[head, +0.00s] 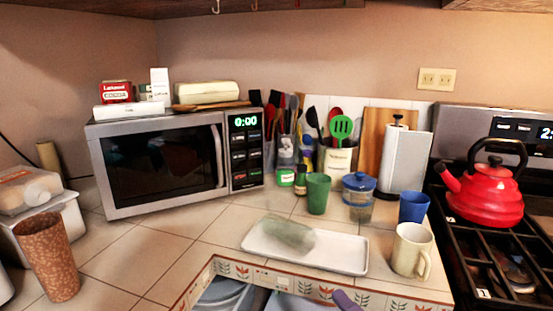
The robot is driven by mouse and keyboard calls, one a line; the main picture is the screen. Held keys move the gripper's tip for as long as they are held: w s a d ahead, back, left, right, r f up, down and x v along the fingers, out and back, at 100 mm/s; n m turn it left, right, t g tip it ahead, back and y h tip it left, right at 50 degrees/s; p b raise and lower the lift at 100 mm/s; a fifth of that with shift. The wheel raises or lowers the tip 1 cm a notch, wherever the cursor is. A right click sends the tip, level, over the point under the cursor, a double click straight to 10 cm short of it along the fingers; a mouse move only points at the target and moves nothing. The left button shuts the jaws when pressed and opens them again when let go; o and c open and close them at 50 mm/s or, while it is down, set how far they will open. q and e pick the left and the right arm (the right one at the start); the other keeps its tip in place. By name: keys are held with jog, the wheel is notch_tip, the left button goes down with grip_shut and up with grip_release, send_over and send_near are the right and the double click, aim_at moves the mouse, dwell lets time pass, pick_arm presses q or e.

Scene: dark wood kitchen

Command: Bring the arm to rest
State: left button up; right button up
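Neither of my grippers and no part of either arm can be made out in the head view. The tiled corner counter (140,245) fills the middle of the view. A white rectangular tray (340,257) lies on it near the sink edge. A pale green translucent object (287,233), perhaps a glass on its side, lies on the tray's left part.
A microwave (160,165) stands at the back left. A brown cup (47,255) is at left. A green cup (318,193), blue cup (413,207) and cream mug (411,250) surround the tray's right side. A red kettle (485,195) sits on the stove.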

jog(key=s+d+f+m+g+h, duration=0.2)
jog(key=s+f+m+h, duration=0.15)
jog(key=f+m, duration=0.5)
jog(key=s+d+f+m+g+h, duration=0.25)
jog(key=s+f+m, duration=0.25)
jog(key=f+m, duration=0.3)
jog(key=s+f+m+g, duration=0.3)
jog(key=s+f+m, duration=0.2)
jog(key=s+f, duration=0.5)
jog(key=shift+s+a+f, duration=0.3)
jog(key=shift+s, duration=0.3)
jog(key=shift+m, duration=0.25)
